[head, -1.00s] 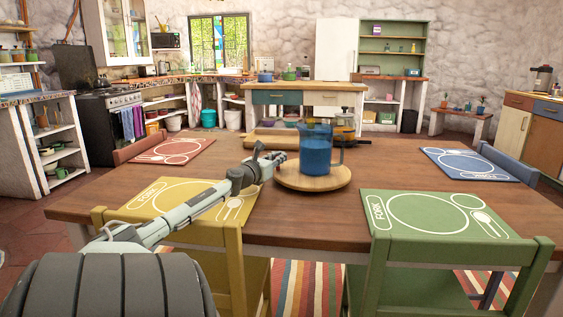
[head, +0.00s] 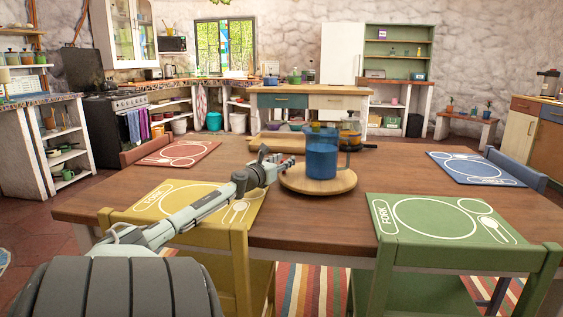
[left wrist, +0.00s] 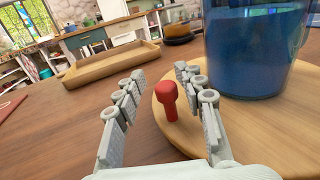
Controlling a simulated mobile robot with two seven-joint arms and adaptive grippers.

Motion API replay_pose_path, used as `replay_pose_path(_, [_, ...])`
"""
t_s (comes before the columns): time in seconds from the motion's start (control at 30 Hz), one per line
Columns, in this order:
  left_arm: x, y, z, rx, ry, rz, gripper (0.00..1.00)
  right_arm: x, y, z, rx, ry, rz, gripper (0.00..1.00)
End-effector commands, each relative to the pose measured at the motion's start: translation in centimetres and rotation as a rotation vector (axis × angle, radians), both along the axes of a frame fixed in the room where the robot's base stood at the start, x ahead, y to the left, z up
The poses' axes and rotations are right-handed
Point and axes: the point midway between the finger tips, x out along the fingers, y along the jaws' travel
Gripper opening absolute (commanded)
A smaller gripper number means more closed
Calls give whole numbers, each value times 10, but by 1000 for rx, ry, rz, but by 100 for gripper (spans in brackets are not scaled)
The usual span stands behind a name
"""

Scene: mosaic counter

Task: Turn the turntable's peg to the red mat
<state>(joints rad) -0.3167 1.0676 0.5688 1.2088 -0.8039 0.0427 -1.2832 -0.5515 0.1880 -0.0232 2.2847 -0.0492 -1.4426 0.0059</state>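The round wooden turntable (head: 300,184) stands on the table and carries a blue pitcher (head: 321,158). In the left wrist view, the red peg (left wrist: 169,100) stands upright near the turntable's (left wrist: 190,138) left edge. My left gripper (head: 281,161) is at the turntable's left side. In the left wrist view its fingers (left wrist: 158,80) are open, one on each side of the peg in the picture; I cannot tell whether either touches it. The red mat (head: 178,153) lies at the table's far left corner. The peg is not distinguishable in the head view. My right gripper is not in view.
A yellow mat (head: 195,203) lies under my left arm, a green mat (head: 440,219) at front right and a blue mat (head: 475,167) at far right. Chairs surround the table.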

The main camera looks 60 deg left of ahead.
Motion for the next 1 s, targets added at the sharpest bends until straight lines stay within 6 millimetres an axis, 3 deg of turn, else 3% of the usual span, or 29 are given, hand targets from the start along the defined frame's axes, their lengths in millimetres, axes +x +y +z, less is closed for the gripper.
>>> replay_pose_path(0.27, [-13,-9,-2,0,4,-2,38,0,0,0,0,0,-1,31])
replay_pose_path(0.8, [-90,-52,-2,-1,3,3,38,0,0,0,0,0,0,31])
replay_pose_path(1.0, [-103,-60,0,0,0,3,38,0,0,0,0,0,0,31])
